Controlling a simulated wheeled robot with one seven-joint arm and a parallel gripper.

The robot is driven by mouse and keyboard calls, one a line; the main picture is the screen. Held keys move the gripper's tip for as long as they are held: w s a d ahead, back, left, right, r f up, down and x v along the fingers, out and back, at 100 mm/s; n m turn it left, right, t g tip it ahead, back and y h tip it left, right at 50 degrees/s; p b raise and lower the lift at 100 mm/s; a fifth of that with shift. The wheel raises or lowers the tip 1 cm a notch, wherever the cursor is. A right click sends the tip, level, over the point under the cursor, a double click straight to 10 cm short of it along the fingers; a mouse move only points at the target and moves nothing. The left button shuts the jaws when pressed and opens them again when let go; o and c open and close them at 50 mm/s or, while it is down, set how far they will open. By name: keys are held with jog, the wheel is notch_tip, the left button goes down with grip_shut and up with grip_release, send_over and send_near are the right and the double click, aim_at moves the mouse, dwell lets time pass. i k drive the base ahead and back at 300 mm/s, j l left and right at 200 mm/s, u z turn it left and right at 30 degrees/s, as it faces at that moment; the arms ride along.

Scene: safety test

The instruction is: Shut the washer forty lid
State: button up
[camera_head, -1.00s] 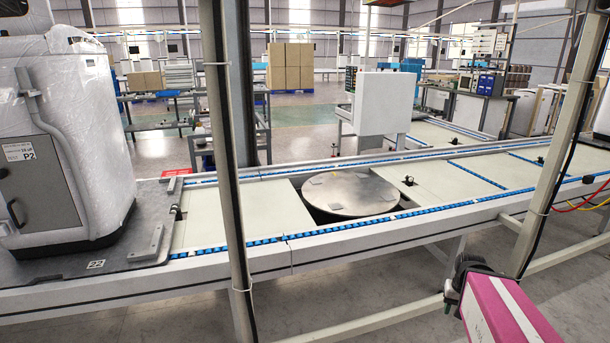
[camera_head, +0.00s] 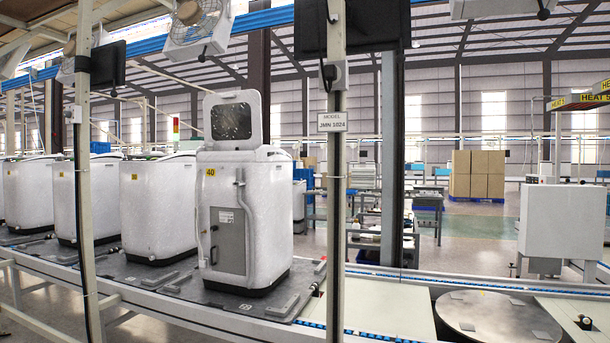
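The washer (camera_head: 250,195) with the yellow label 40 (camera_head: 211,172) stands upright on a dark pallet on the conveyor line, left of the middle of the head view. Its lid (camera_head: 232,118) is raised, standing nearly upright above the washer's top. The lid has a light frame around a dark, speckled window. A grey panel with a white label is on the washer's front. My gripper is not in the head view.
More white washers (camera_head: 158,208) stand in a row to the left. Upright posts (camera_head: 337,170) rise in front of the line. A round metal plate (camera_head: 490,317) is set into the conveyor at lower right. A white cabinet (camera_head: 560,222) stands behind it.

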aim_at(233, 119)
jog(key=i+u, duration=0.1)
jog(key=u, duration=0.75)
jog(key=i+j+u, duration=0.4)
jog(key=i+j, duration=0.5)
jog(key=i, duration=0.15)
